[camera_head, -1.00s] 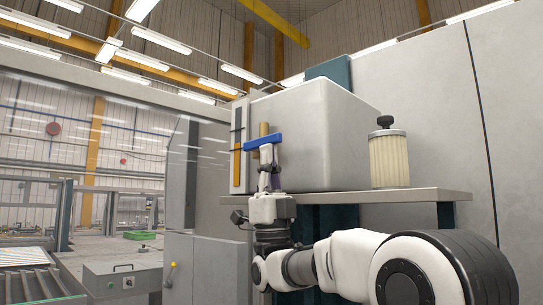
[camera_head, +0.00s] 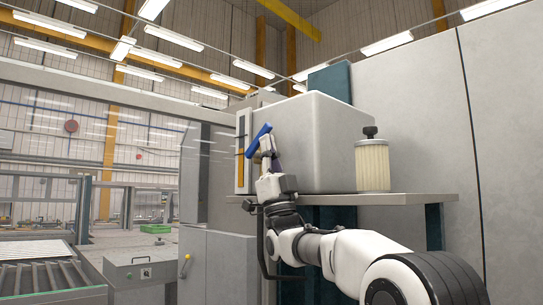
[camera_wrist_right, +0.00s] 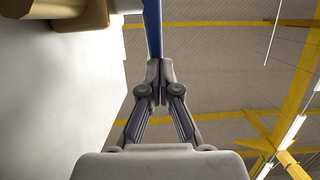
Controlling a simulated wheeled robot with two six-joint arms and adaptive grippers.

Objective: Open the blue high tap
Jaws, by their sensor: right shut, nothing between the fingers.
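The blue high tap's handle (camera_head: 258,139) is at the left front of a pale grey box on the shelf. In the head view it slants, its right end higher than its left. My right gripper (camera_head: 267,146) is shut and empty, with its tips at the handle. In the right wrist view, the blue handle (camera_wrist_right: 153,28) runs up from the tips of the gripper (camera_wrist_right: 154,72). The tips look in contact with the handle's edge, not closed around it. A brass fitting (camera_wrist_right: 75,12) shows at the upper left. My left gripper is out of view.
The grey box (camera_head: 315,145) stands on a metal shelf (camera_head: 400,198). A cream ribbed filter (camera_head: 372,166) with a dark knob stands to its right.

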